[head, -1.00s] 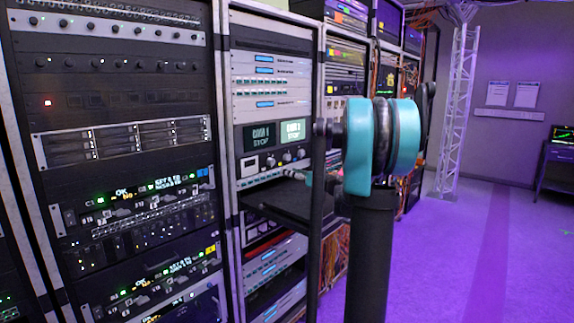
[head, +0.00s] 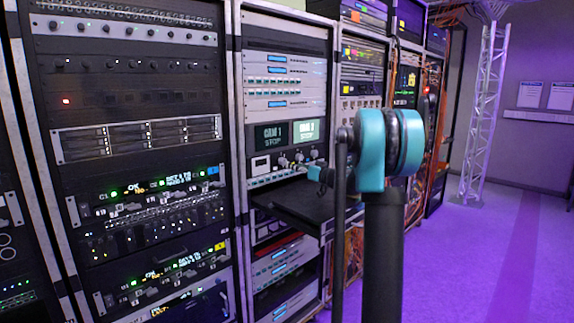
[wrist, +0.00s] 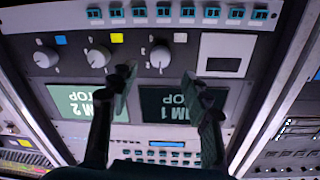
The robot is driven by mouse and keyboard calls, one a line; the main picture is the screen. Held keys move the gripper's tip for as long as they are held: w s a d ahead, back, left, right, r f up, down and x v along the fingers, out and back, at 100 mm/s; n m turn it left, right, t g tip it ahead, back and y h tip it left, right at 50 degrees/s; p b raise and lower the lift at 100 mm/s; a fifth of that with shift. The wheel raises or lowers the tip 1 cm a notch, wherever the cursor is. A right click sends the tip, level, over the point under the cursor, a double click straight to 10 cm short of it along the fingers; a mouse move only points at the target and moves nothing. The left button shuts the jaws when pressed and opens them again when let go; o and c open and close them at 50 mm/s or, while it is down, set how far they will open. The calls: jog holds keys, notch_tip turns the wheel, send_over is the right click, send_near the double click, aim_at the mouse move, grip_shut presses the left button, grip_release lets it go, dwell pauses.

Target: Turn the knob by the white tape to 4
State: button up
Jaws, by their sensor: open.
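In the wrist view, three light grey knobs sit in a row on a grey panel. The knob by the white tape (wrist: 160,57) is the rightmost, with the small white tape (wrist: 180,37) just above and to its right. Its pointer setting and scale are too small to read. My gripper (wrist: 158,79) is open and empty, its dark fingertips to the lower left and lower right of that knob, with the knob in the gap's line. Contact cannot be told. In the head view, the same knob (head: 283,161) shows small, and my arm stands to its right.
The other knobs have yellow tape (wrist: 117,38) and blue tape (wrist: 60,40). Two screens (head: 268,136) adjoin the knob row. A black shelf (head: 285,200) juts out below the knobs in the head view. Open purple floor (head: 470,260) lies to the right.

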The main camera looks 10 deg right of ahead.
aim_at(285, 162)
jog(key=x, duration=0.6)
jog(key=shift+w+a, duration=0.2)
jog(key=shift+w, duration=0.05)
grip_shut()
